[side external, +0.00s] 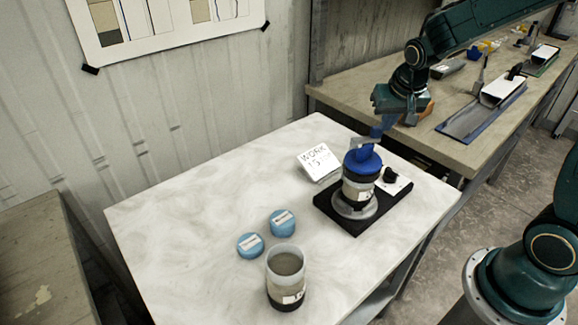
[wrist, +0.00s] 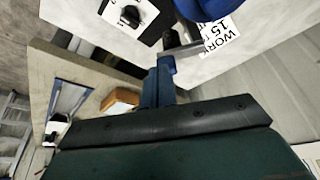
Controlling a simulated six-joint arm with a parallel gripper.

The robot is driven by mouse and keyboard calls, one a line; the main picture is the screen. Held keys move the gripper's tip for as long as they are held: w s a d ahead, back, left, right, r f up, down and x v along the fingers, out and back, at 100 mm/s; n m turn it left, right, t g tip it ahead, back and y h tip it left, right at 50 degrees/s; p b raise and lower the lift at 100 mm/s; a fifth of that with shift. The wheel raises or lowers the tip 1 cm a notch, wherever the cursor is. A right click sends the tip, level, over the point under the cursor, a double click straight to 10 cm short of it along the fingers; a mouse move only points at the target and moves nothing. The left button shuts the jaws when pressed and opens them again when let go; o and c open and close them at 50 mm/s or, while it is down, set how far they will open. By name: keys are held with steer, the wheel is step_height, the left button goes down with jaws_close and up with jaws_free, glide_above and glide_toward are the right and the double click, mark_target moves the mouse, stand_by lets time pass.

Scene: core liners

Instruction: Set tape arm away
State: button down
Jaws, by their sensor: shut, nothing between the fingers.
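A core liner (side external: 352,191) stands upright on a round grey holder on a black base (side external: 340,221), with a blue cap (side external: 362,161) on top. A small grey bar (wrist: 182,50), which looks like the tape arm, shows beside the blue cap (wrist: 196,8) in the wrist view. My gripper (side external: 375,134) is shut and empty, pointing down just above and behind the cap. In the wrist view its blue fingertips (wrist: 164,68) are next to the grey bar's end; I cannot tell whether they touch.
A white plate with a black knob (side external: 390,174) sits right of the liner. A white WORK 15 card (side external: 319,161) stands left. Two blue caps (side external: 283,222) (side external: 250,245) and an open liner (side external: 287,279) stand in front. A wooden bench (side external: 450,155) is behind. The table's left side is clear.

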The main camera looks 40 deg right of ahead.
steer(key=v, duration=0.8)
steer(key=shift+s+r, duration=0.15)
steer(key=shift+r, duration=0.2)
steer(key=s+a+r+n+t+y, duration=0.1)
steer(key=s+a+n, duration=0.2)
steer(key=s, duration=0.5)
steer(key=s+a+r+n+t+y, duration=0.1)
steer(key=s+a+r+n, duration=0.1)
steer(key=s+a, duration=0.3)
steer(key=shift+s+a+n, duration=0.4)
steer(key=shift+s+n, duration=0.5)
steer(key=shift+s, duration=1.2)
steer(key=shift+r, duration=0.15)
